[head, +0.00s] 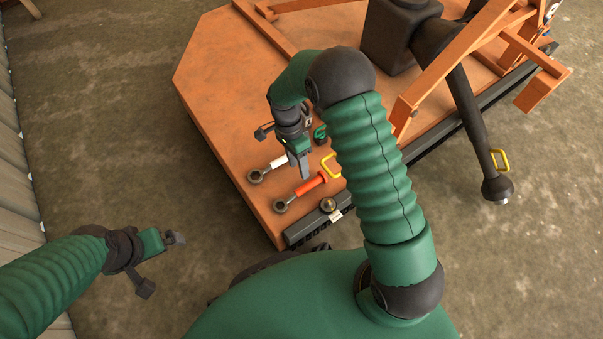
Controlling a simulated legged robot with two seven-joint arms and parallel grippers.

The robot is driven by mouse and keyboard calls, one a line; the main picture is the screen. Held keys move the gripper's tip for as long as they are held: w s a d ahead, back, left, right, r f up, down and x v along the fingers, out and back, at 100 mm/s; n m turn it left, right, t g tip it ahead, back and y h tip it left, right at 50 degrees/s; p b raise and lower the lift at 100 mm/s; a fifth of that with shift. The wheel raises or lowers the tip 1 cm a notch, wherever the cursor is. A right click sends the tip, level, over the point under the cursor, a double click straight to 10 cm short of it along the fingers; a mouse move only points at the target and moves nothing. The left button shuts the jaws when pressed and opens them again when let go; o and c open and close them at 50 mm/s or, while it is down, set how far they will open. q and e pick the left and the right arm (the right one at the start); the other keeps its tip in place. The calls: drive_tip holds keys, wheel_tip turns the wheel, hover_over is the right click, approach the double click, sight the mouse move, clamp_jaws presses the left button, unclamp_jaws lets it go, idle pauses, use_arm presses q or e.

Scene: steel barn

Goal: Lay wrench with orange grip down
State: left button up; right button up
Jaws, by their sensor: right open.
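The wrench with the orange grip (312,185) lies on the orange deck (215,85), near its front edge. Its dark ring end points to the lower left. My right gripper (304,170) is open just above and behind the orange grip, fingers pointing down. I see nothing held in it.
A yellow loop handle (331,165) stands right of the orange grip. A round metal fitting (328,205) with a white tag sits at the deck's front edge. Orange frame beams (450,65) and a dark shaft (466,105) fill the right. The deck's left part is clear.

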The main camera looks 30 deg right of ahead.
use_arm(q)
drive_tip(key=p+v, duration=0.2)
drive_tip(key=v, duration=0.1)
drive_tip(key=shift+w+r, duration=0.3)
drive_tip(key=shift+w, duration=0.05)
use_arm(e)
drive_tip(key=v, duration=0.7)
